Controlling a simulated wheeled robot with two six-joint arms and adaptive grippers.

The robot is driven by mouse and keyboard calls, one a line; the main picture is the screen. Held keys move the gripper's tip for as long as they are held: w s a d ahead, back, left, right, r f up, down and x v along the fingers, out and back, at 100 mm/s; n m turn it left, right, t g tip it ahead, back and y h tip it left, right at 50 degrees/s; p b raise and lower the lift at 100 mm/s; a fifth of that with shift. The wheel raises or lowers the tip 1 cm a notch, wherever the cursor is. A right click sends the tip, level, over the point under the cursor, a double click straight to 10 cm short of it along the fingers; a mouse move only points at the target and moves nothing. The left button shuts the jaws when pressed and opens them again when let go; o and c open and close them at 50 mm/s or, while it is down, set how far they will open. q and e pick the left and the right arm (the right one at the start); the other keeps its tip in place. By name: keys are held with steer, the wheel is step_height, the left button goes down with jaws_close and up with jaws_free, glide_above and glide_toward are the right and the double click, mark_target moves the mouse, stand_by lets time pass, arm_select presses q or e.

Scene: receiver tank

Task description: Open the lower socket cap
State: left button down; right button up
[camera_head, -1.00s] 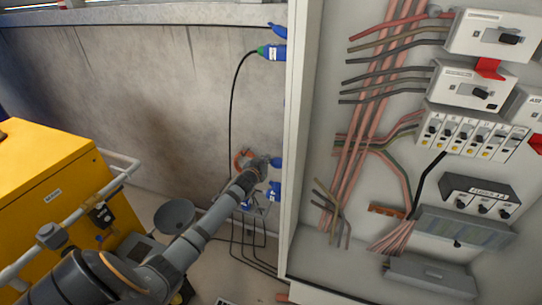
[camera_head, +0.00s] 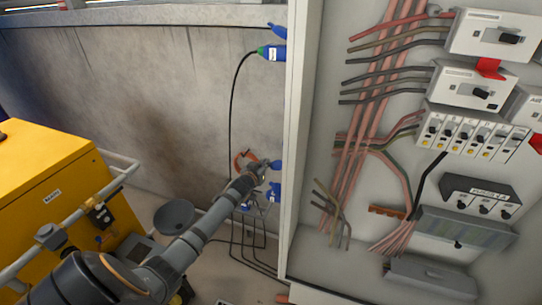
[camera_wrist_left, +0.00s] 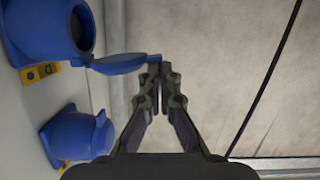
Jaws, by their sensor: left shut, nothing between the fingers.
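In the left wrist view, a blue socket (camera_wrist_left: 38,28) at the upper left has a dark open mouth. Its blue cap (camera_wrist_left: 118,65) stands out from the socket's edge toward my fingertips. A second blue socket (camera_wrist_left: 80,135) sits below it in that picture, with no opening visible. My left gripper (camera_wrist_left: 160,68) is shut and empty, its tips at the cap's outer end; whether they touch is unclear. In the head view, my left gripper (camera_head: 265,163) is beside a blue cap (camera_head: 276,165), above a blue socket body (camera_head: 273,190). My right gripper is not in view.
The white cabinet (camera_head: 297,150) with wires and breakers fills the right. A grey wall (camera_head: 150,95) stands behind. A yellow box (camera_head: 45,180) and a pale rail (camera_head: 125,172) are at the left.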

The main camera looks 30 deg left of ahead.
arm_select(q)
step_height(320, 180, up, 5)
steer(key=p, duration=0.4)
steer(key=f+b+v, duration=0.1)
steer(key=v, duration=0.9)
steer(key=shift+s+a, duration=0.15)
steer(key=shift+a, duration=0.25)
steer(key=shift+f, duration=0.1)
